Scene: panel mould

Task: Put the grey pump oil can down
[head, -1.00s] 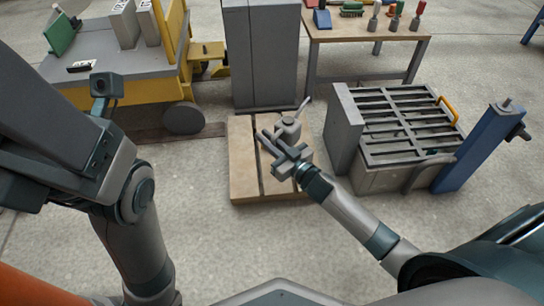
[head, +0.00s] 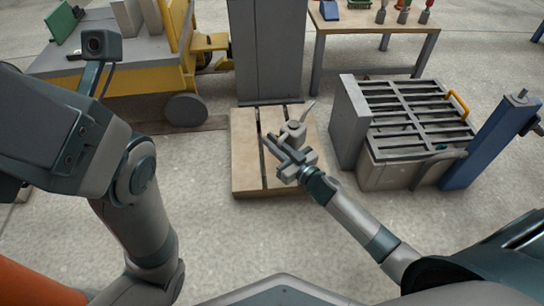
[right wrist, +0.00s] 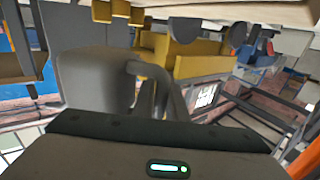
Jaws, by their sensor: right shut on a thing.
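The grey pump oil can (head: 295,130) has a thin spout pointing up to the right. My right gripper (head: 279,153) is shut on it, and both are over the wooden platform (head: 246,178). I cannot tell whether the can's base touches the boards. In the right wrist view the can (right wrist: 92,78) shows large and close beyond the dark gripper edge, with its curved handle at its right. Its lower part is hidden there. My left arm fills the left of the head view, but its gripper does not show.
A grey cabinet (head: 268,50) stands behind the platform. A grey slatted-top unit (head: 400,125) and a blue post (head: 490,140) stand to the right. A yellow cart (head: 125,88) is at the left, a workbench (head: 375,18) at the back. The floor in front is clear.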

